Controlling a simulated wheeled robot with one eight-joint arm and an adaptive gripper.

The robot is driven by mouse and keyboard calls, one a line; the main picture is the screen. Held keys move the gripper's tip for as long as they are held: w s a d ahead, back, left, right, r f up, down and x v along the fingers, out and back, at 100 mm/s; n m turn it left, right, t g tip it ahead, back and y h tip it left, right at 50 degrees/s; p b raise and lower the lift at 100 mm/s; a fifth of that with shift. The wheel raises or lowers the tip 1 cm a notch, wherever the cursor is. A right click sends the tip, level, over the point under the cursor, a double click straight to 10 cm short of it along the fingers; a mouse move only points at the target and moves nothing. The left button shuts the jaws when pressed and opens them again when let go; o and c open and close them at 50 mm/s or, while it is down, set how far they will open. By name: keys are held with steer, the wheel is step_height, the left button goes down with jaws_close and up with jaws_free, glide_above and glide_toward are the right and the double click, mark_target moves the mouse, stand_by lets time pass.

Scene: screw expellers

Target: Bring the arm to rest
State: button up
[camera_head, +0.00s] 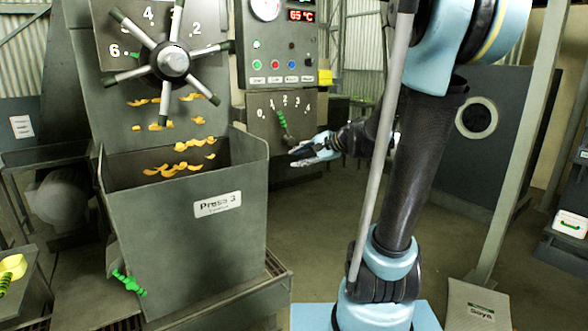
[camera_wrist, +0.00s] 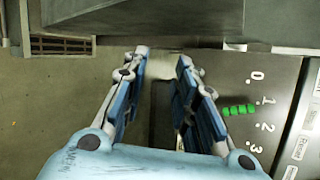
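My arm reaches down and across to the left in the head view. My gripper (camera_head: 296,152) is just below and right of the green-handled lever (camera_head: 283,122) on a grey panel marked with numbers from 0 to 4. In the wrist view my gripper (camera_wrist: 163,58) has its two fingers apart, with nothing between them. The lever (camera_wrist: 238,110) shows there to the right of the fingers, apart from them, its green end near the 1.
The Press 3 hopper (camera_head: 190,215) stands left of my gripper, with a spoked wheel (camera_head: 174,62) above it and yellow pieces showing. A control box (camera_head: 281,45) reads 65 °C. A grey post (camera_head: 520,150) stands to the right. Open floor lies behind my arm.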

steer(key=s+d+f+n+g+h, duration=0.1)
steer(key=s+d+f+n+h, duration=0.2)
steer(key=s, duration=0.6)
steer(key=s+d+f+n+g+h, duration=0.2)
steer(key=s+d+f+n+h, duration=0.1)
steer(key=s+d+f, duration=0.4)
steer(key=s+d+f+n+g+h, duration=0.1)
steer(key=s+d+f+n+h, duration=0.3)
steer(key=s, duration=0.7)
step_height(320, 180, down, 2)
steer(key=d+n, duration=0.1)
steer(key=d, duration=0.1)
steer(key=shift+s+d, duration=0.15)
steer(key=shift+d, duration=0.25)
steer(key=shift+f, duration=0.1)
steer(key=shift+w+f, duration=0.2)
steer(key=shift+w, duration=0.25)
